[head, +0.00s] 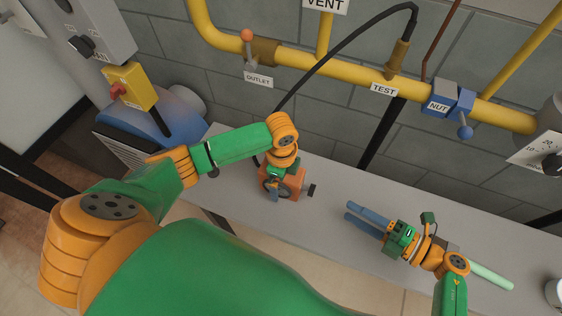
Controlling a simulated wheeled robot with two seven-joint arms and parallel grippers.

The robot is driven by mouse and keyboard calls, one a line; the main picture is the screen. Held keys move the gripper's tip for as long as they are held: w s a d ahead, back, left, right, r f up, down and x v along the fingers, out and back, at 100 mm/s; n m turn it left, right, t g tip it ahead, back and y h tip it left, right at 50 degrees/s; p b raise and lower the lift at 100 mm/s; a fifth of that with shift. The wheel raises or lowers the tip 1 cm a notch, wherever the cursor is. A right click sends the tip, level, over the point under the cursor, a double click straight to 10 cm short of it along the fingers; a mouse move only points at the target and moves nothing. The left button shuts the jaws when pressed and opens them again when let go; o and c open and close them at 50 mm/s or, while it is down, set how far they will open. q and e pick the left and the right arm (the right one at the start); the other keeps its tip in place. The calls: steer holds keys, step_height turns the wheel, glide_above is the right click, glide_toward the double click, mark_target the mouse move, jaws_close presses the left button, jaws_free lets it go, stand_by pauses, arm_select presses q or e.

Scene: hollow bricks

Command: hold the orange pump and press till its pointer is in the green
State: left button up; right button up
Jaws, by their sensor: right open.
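The orange pump (297,183) sits on the grey bench, with a dark knob or handle end sticking out at its right. My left gripper (274,192) comes down onto the pump from above and covers much of it. Its fingers are mostly lost against the pump, so I cannot tell whether they are closed on it. The pump's gauge and pointer cannot be read here. My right gripper (349,211) is open and empty. Its two blue-grey fingers point left toward the pump, with a clear gap between the fingertips and the pump.
A black hose (340,47) arches from the TEST fitting (398,57) on the yellow pipe (345,73) down behind my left arm. A pale green rod (490,275) lies by my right wrist. A white cup-like object (554,292) stands at the far right. The bench (335,185) between the grippers is clear.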

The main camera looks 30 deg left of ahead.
arm_select(q)
steer(key=shift+f, duration=0.35)
jaws_close()
stand_by(1.0)
arm_select(e)
jaws_close()
stand_by(1.5)
